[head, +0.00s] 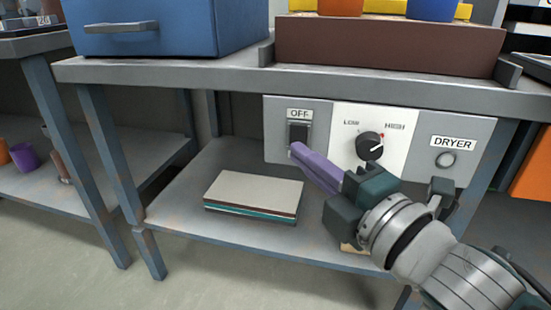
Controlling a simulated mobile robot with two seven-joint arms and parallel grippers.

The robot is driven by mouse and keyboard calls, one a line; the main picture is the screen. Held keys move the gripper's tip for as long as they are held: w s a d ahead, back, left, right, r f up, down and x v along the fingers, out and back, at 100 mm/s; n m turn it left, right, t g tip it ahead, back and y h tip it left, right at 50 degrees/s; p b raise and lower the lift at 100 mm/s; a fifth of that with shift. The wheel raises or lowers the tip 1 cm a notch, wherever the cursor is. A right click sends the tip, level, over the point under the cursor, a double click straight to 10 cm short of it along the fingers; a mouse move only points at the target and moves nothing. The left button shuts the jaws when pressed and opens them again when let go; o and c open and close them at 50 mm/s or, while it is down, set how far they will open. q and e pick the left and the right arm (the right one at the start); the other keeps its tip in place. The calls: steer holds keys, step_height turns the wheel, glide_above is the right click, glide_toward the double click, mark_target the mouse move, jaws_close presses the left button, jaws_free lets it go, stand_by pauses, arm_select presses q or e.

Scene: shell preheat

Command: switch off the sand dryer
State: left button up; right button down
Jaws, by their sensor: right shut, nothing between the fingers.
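The dryer's control panel (482,146) is a grey and white box under the table edge. My right gripper (298,150) has purple fingers, shut and empty. Its tips are at the lower edge of the switch in the picture; I cannot tell whether they touch it. My left gripper is not in view.
A stack of flat boards or books (253,194) lies on the lower shelf (190,215). A blue box with a handle (160,25) and a brown block (390,42) stand on the tabletop (180,70). Purple and orange cups stand on the left shelf.

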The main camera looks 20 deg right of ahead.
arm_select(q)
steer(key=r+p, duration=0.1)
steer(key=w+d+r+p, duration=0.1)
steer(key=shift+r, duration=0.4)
arm_select(e)
steer(key=s+d+r, duration=0.1)
steer(key=s+d, duration=0.1)
steer(key=s, duration=0.5)
steer(key=shift+s+d, duration=0.25)
steer(key=shift+s, duration=0.1)
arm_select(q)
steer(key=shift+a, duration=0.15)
arm_select(e)
steer(key=shift+s, duration=0.1)
